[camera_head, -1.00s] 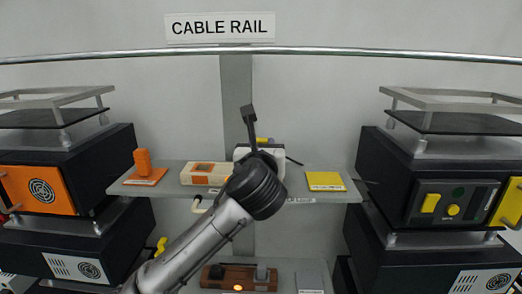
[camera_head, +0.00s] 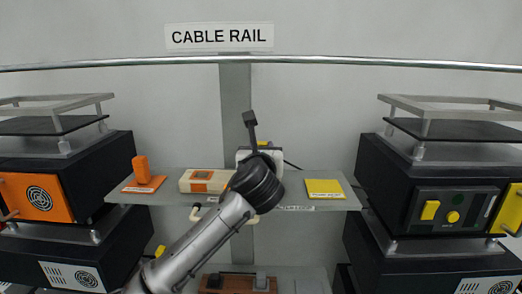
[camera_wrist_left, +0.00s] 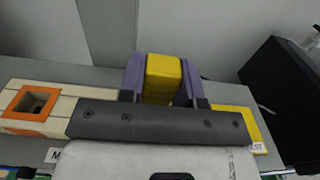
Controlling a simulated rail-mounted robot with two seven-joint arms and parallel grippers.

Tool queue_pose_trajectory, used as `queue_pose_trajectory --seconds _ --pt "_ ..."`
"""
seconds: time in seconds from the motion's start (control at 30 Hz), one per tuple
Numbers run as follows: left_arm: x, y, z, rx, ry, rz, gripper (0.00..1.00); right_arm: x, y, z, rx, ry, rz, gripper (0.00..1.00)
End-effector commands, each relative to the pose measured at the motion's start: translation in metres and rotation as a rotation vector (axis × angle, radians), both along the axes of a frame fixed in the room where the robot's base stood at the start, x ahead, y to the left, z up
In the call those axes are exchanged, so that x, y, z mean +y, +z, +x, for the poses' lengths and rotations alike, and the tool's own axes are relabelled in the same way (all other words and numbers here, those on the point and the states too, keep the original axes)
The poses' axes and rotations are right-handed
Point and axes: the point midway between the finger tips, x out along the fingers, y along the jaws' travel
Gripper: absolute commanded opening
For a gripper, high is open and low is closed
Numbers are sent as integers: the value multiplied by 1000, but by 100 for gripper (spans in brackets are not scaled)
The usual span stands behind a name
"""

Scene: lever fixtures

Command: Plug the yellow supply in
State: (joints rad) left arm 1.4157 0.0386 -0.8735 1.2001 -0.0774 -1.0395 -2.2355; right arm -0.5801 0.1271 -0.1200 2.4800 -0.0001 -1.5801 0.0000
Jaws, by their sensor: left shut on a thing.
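My left gripper (camera_head: 262,146) is over the middle of the shelf. In the left wrist view its purple fingers (camera_wrist_left: 162,82) are shut on a yellow block, the yellow supply plug (camera_wrist_left: 164,72). Only a small yellow piece of it shows in the head view (camera_head: 265,143). A cream box (camera_head: 194,180) with an orange-framed square opening (camera_wrist_left: 34,102) sits on the shelf to the left of the gripper. The plug is apart from that opening. A flat yellow pad (camera_head: 324,188) lies bare to the right. My right gripper is not in view.
An orange plug (camera_head: 140,168) stands on an orange pad at the shelf's left end. Dark machines flank the shelf; the right one has a yellow switch (camera_head: 430,210) and an open yellow door (camera_head: 507,210). A metal rail (camera_head: 350,60) crosses above.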

Motion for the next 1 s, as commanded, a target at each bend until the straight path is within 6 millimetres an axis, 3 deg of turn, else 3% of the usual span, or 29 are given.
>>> queue_pose_trajectory --seconds 0.5,1.0 --pt "0 -24 0 -1 0 0 8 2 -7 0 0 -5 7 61" --pt "0 -33 0 0 0 -1 8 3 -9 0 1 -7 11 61"
